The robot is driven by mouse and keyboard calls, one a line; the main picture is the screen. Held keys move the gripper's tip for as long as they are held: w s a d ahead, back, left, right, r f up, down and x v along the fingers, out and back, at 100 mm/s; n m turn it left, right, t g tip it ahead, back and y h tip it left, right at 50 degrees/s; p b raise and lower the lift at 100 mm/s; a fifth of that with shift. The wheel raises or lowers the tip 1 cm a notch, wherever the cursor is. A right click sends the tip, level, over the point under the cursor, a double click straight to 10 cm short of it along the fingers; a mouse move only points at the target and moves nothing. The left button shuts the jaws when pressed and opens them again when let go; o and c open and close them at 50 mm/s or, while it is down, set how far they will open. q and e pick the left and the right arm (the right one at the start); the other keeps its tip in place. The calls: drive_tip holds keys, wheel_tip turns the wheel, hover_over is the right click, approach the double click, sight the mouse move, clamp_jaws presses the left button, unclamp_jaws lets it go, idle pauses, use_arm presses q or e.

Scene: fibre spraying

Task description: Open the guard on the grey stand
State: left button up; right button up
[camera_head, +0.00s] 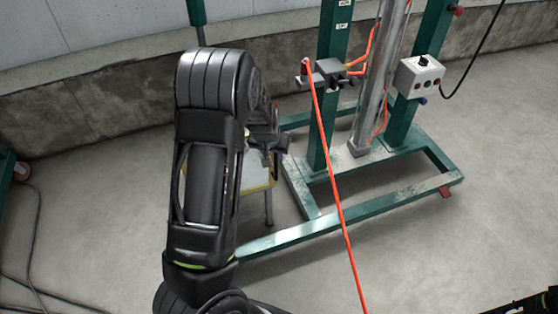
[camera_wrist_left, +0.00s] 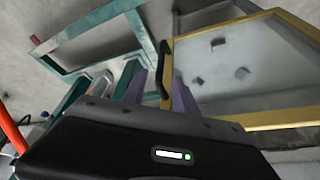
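The guard is a clear panel in a yellow frame (camera_wrist_left: 285,118), with a black upright handle (camera_wrist_left: 163,72) at its left edge in the left wrist view. In the head view a part of the guard (camera_head: 256,183) shows behind my left arm, above a thin leg of the stand (camera_head: 269,210). My left gripper (camera_wrist_left: 160,82) is open, with its two purplish fingers apart and the handle between them in this view. I cannot tell whether they touch it. In the head view my left gripper (camera_head: 270,143) is at the guard's upper part.
A green frame (camera_head: 330,224) with a grey column (camera_head: 376,95) stands on the floor to the right. It carries a control box (camera_head: 418,77). An orange hose (camera_head: 333,180) hangs down in front. A concrete wall (camera_head: 100,98) is behind.

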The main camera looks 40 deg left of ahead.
sight(275, 159)
use_arm(q)
drive_tip(key=b+x, duration=0.1)
drive_tip(key=x, duration=0.7)
drive_tip(key=shift+b, duration=0.3)
drive_tip(key=shift+r, duration=0.1)
drive_tip(key=shift+c, duration=0.3)
clamp_jaws()
idle(0.8)
